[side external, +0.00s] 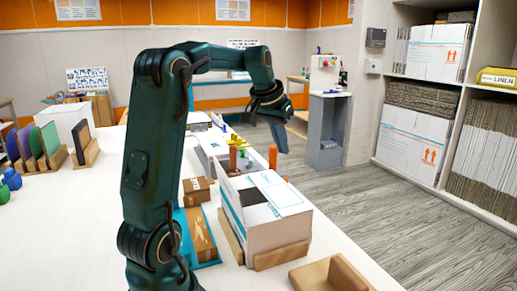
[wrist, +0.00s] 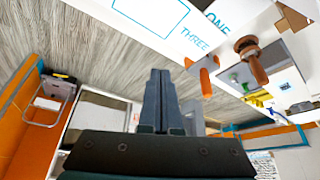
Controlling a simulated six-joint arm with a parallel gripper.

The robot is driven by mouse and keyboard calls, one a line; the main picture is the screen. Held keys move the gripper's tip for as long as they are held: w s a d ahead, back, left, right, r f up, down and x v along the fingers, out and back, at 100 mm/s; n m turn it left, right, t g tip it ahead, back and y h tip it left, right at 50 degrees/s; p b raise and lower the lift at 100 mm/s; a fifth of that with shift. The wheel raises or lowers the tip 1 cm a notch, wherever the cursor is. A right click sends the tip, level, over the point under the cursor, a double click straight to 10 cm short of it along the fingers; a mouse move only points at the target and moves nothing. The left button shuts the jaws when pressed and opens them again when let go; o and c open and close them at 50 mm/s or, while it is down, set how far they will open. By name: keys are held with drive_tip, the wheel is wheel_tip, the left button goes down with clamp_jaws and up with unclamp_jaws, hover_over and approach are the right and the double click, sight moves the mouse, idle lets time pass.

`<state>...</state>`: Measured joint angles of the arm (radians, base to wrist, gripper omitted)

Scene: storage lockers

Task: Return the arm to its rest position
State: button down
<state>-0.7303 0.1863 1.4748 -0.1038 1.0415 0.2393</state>
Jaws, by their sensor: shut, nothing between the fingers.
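My gripper (side external: 284,149) hangs from the raised dark green arm above the table's far right side. It points down, apart from everything around it. In the wrist view its fingers (wrist: 160,73) are together with nothing between them. The arm is bent, with its forearm reaching right. The rest position is not marked in either view.
A large white box (side external: 288,225) stands in wooden supports on the white table (side external: 60,235). Behind it are an orange upright piece (side external: 273,158) and other coloured pieces. A small brown carton (side external: 196,191) stands left. Shelves with boxes (side external: 436,53) are right; floor between is clear.

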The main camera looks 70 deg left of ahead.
drive_tip(key=s+d+r+m+t+h, duration=0.1)
drive_tip(key=s+d+r+m, duration=0.1)
drive_tip(key=d, duration=0.6)
drive_tip(key=s+d+r+m+t, duration=0.1)
drive_tip(key=s+d+m, duration=0.15)
drive_tip(key=d, duration=0.65)
drive_tip(key=s+d+f+m+g+h, duration=0.1)
drive_tip(key=s+d+f, duration=0.5)
drive_tip(key=s+f, duration=0.2)
drive_tip(key=shift+s+f+h, duration=0.2)
drive_tip(key=shift+s+h, duration=0.1)
drive_tip(key=shift+s, duration=0.6)
drive_tip(key=shift+m, duration=0.25)
